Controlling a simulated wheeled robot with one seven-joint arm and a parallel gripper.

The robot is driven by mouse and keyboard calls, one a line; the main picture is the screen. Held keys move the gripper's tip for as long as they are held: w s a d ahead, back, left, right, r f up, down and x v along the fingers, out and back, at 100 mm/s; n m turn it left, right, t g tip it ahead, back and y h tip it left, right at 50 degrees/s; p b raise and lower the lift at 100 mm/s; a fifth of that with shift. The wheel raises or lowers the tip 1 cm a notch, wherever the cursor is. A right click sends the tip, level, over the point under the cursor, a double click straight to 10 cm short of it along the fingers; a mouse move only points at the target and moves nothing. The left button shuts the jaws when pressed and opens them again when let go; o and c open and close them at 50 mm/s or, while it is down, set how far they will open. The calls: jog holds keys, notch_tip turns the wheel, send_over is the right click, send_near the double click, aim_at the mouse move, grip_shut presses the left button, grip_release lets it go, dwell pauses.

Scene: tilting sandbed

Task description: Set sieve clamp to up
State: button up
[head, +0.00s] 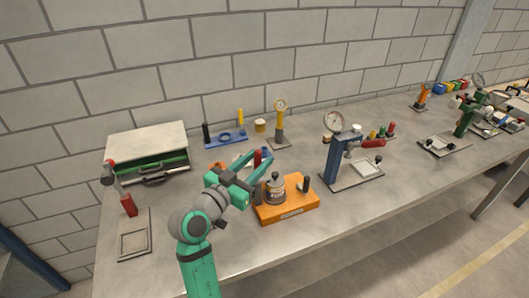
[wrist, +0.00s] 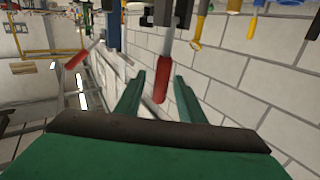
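My gripper (head: 264,166) is open, with its two green fingers spread over the back of an orange fixture (head: 288,213). The fixture carries a round metal sieve-like pot (head: 275,189) with a dark top. In the wrist view a red-gripped lever (wrist: 161,86) on a thin metal shaft shows between the open fingers (wrist: 159,80); no contact is visible. This lever may be the sieve clamp, but I cannot tell for sure. A red part (head: 257,158) shows by the fingers in the head view; I cannot tell if it is the same lever.
A blue stand with a dial (head: 333,160) and a red handle (head: 373,143) is to the right. A yellow dial gauge (head: 280,120) and a blue rack (head: 226,138) stand behind. A metal box (head: 147,143) and a red lever (head: 129,205) are left. The table front is clear.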

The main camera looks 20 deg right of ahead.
jog(key=shift+x, duration=2.35)
jog(key=shift+w, duration=0.1)
grip_shut()
